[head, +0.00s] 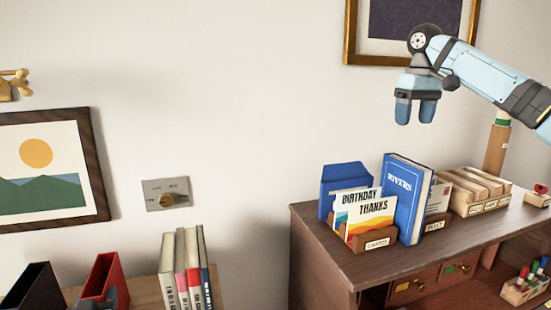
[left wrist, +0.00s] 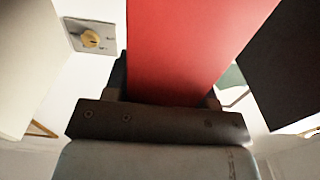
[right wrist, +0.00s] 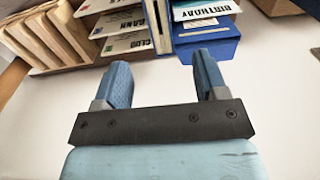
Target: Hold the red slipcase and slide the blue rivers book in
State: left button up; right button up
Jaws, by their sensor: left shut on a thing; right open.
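My left gripper (left wrist: 163,98) is shut on the red slipcase (left wrist: 178,50) in the left wrist view. My right gripper (head: 415,112) is open and empty, fingers pointing down, above and apart from the rivers book. In the right wrist view, the open fingers of the right gripper (right wrist: 162,76) have nothing between them.
A black slipcase (head: 28,287) stands left of the red one, and several books (head: 186,270) stand to its right. A blue folder (head: 345,181) and cards (head: 364,212) sit beside the rivers book. A wooden file box (head: 482,188) is at right on the cabinet top (head: 330,243).

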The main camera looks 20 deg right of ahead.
aim_at(407, 164)
jog(key=shift+t, duration=0.5)
jog(key=f, duration=1.2)
jog(key=shift+w+d+f, duration=0.15)
jog(key=shift+w+f, duration=0.05)
grip_shut()
